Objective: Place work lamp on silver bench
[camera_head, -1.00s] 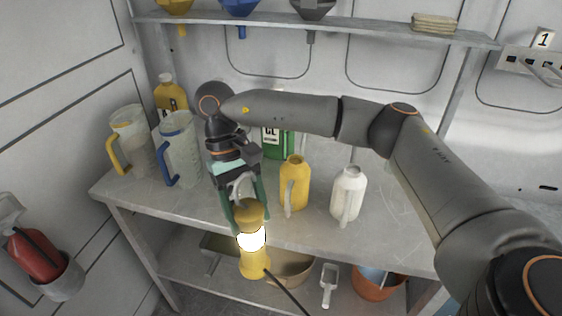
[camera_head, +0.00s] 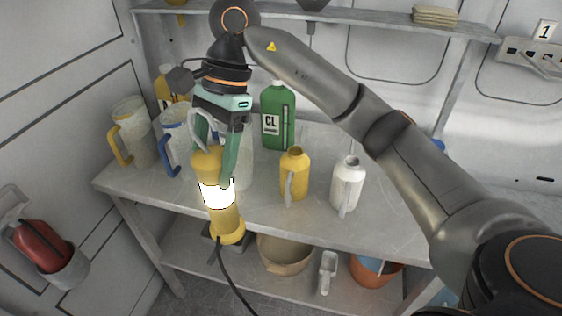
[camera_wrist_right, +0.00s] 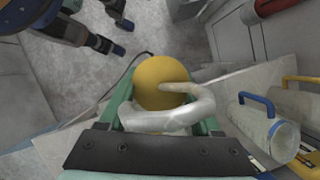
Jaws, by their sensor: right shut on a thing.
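The work lamp (camera_head: 217,193) is yellow with a bright lit middle and a black cord hanging from its base. My right gripper (camera_head: 214,158) is shut on its upper part and holds it nearly upright, slightly tilted. The lamp shows in front of the silver bench (camera_head: 290,222), its base overlapping the front edge in the picture; I cannot tell whether it touches. In the right wrist view, the lamp's round yellow top (camera_wrist_right: 158,80) and pale hook sit between the fingers. My left gripper is not in view.
Two clear jugs, with a yellow handle (camera_head: 118,150) and a blue handle (camera_head: 167,160), stand at the bench's left. A green CL bottle (camera_head: 279,105), yellow can (camera_head: 295,172) and white can (camera_head: 346,190) stand to the right. The right bench top looks clear.

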